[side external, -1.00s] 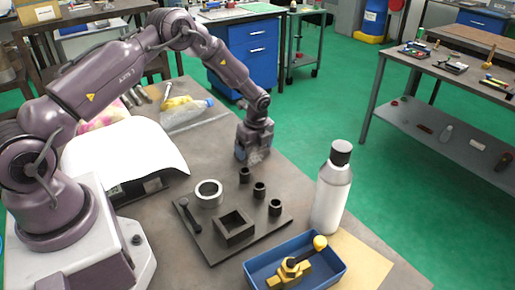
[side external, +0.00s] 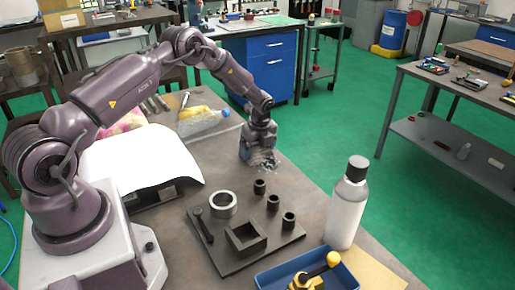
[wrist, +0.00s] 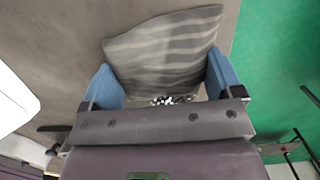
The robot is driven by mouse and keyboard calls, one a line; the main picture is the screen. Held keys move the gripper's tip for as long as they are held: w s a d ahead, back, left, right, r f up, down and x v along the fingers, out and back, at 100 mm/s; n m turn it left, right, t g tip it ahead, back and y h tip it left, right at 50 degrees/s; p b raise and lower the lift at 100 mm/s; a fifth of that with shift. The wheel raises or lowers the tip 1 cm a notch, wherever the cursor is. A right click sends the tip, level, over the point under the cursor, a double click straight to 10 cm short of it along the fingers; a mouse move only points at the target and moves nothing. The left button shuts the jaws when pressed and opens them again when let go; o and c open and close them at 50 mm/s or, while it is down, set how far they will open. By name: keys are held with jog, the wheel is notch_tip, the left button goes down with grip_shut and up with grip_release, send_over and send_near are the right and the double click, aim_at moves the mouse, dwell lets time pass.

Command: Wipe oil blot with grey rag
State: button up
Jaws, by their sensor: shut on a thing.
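The grey rag (wrist: 165,48), with lighter and darker stripes, fills the space between the two blue fingers of my gripper (wrist: 163,84) in the wrist view. My gripper is shut on it. In the side view my gripper (side external: 258,152) is low at the far part of the bench, with the crumpled rag (side external: 265,163) under it at the bench top. I cannot tell how firmly the rag presses on the surface. No oil blot can be made out in either view; the rag and gripper hide the bench beneath them.
A dark plate (side external: 227,262) with a steel ring (side external: 223,205) and several black parts lies nearer the camera. A white bottle (side external: 346,212) and a blue tray (side external: 268,281) stand at the right. The bench edge is close right of my gripper.

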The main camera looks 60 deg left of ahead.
aim_at(273, 171)
jog(key=shift+d+f, duration=0.1)
jog(key=shift+d, duration=4.6)
notch_tip(273, 171, up, 8)
